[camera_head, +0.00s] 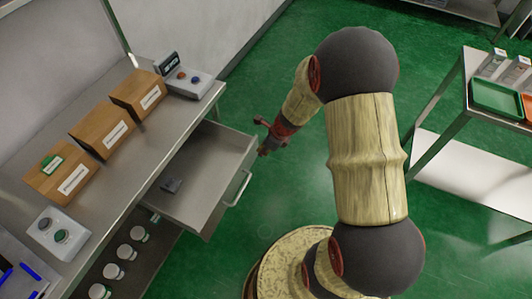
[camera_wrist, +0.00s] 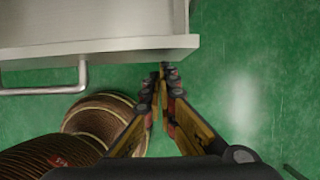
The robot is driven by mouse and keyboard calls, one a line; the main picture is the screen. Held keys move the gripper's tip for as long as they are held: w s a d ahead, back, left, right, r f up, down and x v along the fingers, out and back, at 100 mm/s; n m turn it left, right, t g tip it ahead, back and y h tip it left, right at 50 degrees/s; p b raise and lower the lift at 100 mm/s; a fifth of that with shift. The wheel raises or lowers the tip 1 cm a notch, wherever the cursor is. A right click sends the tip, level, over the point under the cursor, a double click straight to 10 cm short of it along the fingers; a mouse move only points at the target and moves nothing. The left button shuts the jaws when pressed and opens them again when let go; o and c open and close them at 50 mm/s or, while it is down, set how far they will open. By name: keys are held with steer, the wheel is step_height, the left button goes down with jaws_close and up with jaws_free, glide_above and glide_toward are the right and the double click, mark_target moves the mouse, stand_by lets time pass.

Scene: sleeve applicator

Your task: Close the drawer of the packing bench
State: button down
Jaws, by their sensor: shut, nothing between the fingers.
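The drawer (camera_head: 199,190) of the packing bench (camera_head: 128,148) is pulled out, with its inside open to view. A small dark object (camera_head: 171,186) lies in it. Its bar handle (camera_head: 237,188) is on the front face. My gripper (camera_head: 263,151) is shut and empty beside the far front corner of the drawer. The handle (camera_wrist: 50,90) shows to the left there. I cannot tell whether the fingertips touch the drawer.
White-lidded jars (camera_head: 122,252) stand on the lower shelf. A metal rack (camera_head: 460,100) with a green tray (camera_head: 497,98) is at the right. Green floor (camera_head: 290,180) is clear before the drawer.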

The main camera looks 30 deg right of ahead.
steer(key=w+a+p, duration=0.4)
steer(key=w+a, duration=0.1)
steer(key=w, duration=0.1)
steer(key=w+a+p, duration=0.5)
steer(key=w, duration=0.2)
steer(key=w+a+p, duration=0.4)
steer(key=w, duration=0.3)
steer(key=shift+w+a+p, duration=0.2)
steer(key=shift+a+p, duration=0.15)
steer(key=shift+a, duration=0.05)
steer(key=shift+s+d, duration=0.1)
steer(key=shift+d, duration=0.05)
steer(key=s+d, duration=0.2)
steer(key=s, duration=0.1)
steer(key=shift+s+d+r, duration=0.2)
steer(key=shift+s+r, duration=0.05)
steer(key=shift+r, duration=0.15)
steer(key=p+v, duration=0.2)
steer(key=v, duration=0.7)
steer(key=shift+p, duration=0.3)
